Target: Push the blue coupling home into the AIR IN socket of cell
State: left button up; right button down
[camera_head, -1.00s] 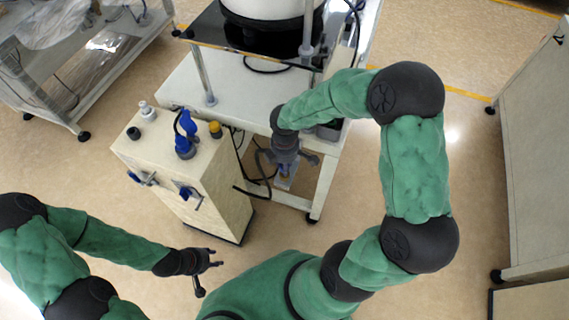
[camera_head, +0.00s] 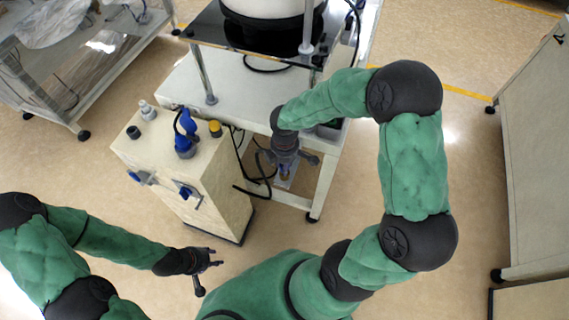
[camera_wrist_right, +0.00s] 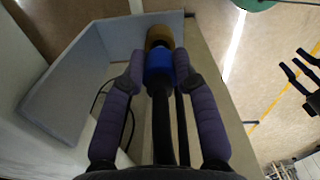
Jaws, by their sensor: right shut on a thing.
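The blue coupling (camera_wrist_right: 159,68) is between the fingertips of my right gripper (camera_wrist_right: 158,80), which is shut on it. A black hose (camera_wrist_right: 163,125) runs from the coupling back toward the wrist. The two look in line and close or touching; I cannot tell how deep the coupling sits. In the head view my right gripper (camera_head: 286,162) points down beside the bench and mostly hides the socket. My left gripper (camera_head: 208,274) is open and empty, away from the coupling.
A grey angled plate (camera_wrist_right: 85,85) stands left of the socket. In the head view a cream cabinet (camera_head: 215,170) with blue handles is left of my right gripper. A black cable (camera_head: 252,192) loops between cabinet and white bench (camera_head: 245,88).

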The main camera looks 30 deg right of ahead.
jog(key=shift+f+b, duration=0.65)
jog(key=shift+f, duration=0.4)
dwell(0.4)
jog(key=c, duration=0.7)
grip_release()
jog(key=shift+r, duration=0.1)
jog(key=shift+r+p, duration=3.3)
jog(key=shift+r, duration=0.3)
jog(key=shift+r+p, duration=1.85)
jog(key=shift+r, duration=0.15)
